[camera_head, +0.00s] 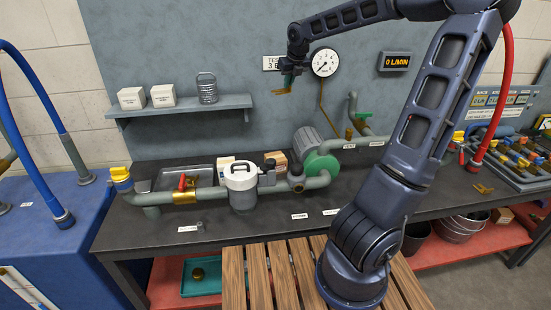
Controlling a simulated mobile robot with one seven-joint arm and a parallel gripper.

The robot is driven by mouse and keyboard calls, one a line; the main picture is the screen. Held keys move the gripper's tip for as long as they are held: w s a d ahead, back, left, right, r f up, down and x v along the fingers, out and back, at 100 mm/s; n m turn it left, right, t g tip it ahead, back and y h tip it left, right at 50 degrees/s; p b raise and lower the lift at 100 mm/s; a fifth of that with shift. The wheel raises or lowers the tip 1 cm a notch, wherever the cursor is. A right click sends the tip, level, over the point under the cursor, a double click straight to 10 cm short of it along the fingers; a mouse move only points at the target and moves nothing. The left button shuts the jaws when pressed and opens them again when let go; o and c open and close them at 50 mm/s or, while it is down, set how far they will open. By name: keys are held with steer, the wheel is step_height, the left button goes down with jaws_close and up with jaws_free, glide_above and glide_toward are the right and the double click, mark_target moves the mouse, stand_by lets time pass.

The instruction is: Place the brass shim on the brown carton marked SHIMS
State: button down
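My gripper (287,81) is high in front of the back wall, left of the round gauge. A small, flat, brass-coloured piece, seemingly the brass shim (282,91), is at its fingertips and appears held; the fingers are small and partly hidden. A brown carton (277,157) stands at the back of the dark bench, below my gripper and left of the green pump. Its lower part is hidden behind the pipework, and I cannot read any marking on it.
The gauge (325,62) is on the wall. The bench's front left is mostly clear.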

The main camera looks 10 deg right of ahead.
steer(key=shift+s+a+r+n, duration=0.15)
steer(key=shift+a+r, duration=0.05)
steer(key=shift+a, duration=0.35)
steer(key=shift+s+a+r+n, duration=0.1)
steer(key=shift+a+r+n, duration=0.1)
steer(key=shift+a, duration=0.35)
steer(key=shift+s+a+f, duration=0.1)
steer(key=shift+a+f, duration=0.05)
steer(key=shift+f, duration=0.1)
glide_toward(280, 154)
steer(key=x, duration=0.5)
steer(key=shift+w+f, duration=0.15)
steer(key=shift+w, duration=0.1)
steer(key=c, duration=1.6)
jaws_free()
steer(key=shift+f, duration=0.1)
steer(key=v, duration=1.2)
steer(key=shift+d, duration=0.25)
